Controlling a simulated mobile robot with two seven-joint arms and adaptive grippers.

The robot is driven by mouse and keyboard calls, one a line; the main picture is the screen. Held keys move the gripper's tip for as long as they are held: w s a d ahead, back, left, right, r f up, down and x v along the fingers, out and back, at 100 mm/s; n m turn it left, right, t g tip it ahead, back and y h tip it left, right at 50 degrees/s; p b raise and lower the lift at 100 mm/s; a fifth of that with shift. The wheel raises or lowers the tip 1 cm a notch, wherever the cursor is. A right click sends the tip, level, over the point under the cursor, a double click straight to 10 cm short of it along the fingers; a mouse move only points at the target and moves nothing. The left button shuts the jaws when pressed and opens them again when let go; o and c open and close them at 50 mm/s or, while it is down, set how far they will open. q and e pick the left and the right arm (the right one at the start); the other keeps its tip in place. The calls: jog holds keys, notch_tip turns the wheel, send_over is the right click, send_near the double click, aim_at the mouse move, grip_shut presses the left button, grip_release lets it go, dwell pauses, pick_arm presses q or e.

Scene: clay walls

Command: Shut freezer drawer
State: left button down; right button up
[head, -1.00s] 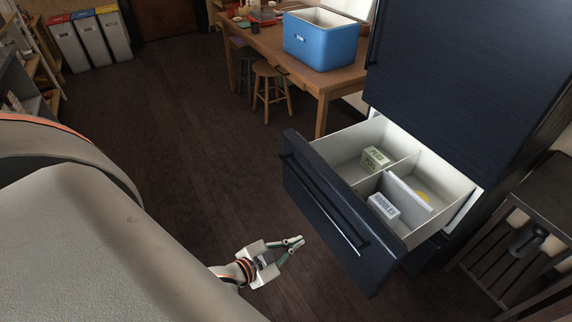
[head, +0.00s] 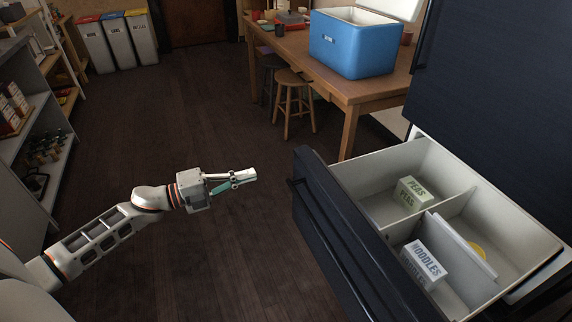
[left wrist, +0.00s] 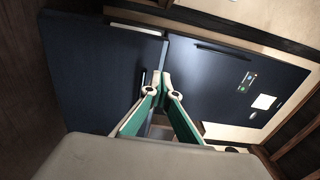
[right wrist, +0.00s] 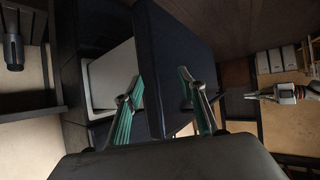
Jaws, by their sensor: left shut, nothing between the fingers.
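The freezer drawer (head: 345,235) is pulled well out of the dark blue fridge-freezer (head: 490,85). Its dark front has a bar handle, and its white inside is divided into compartments. My left gripper (head: 252,175) is shut and empty, left of the drawer front and apart from it. In the left wrist view its fingertips (left wrist: 163,78) point at dark fridge panels. My right gripper (right wrist: 159,80) shows only in its own wrist view, fingers spread. The dark drawer front (right wrist: 170,35) shows between and beyond them; I cannot tell whether they touch it.
The drawer holds a PEAS box (head: 412,194), a NOODLES box (head: 424,264) and a partly hidden yellow item (head: 477,248). A wooden table (head: 350,92) with a blue cooler (head: 350,45) and stools stands behind. Shelves (head: 32,130) line the left. The floor between is clear.

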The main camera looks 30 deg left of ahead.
aim_at(299, 161)
pick_arm(q)
jog(key=b+x, duration=0.1)
jog(key=x, duration=1)
jog(key=shift+w+d+f, duration=0.1)
jog(key=shift+d+f, duration=0.05)
jog(key=shift+w+d, duration=0.3)
jog(key=shift+w, duration=0.15)
pick_arm(e)
jog(key=shift+w+a+r+m, duration=0.3)
jog(key=shift+w+a+r, duration=0.3)
jog(key=shift+r, duration=0.1)
jog(key=shift+s+f, duration=0.2)
jog(key=shift+s, duration=0.05)
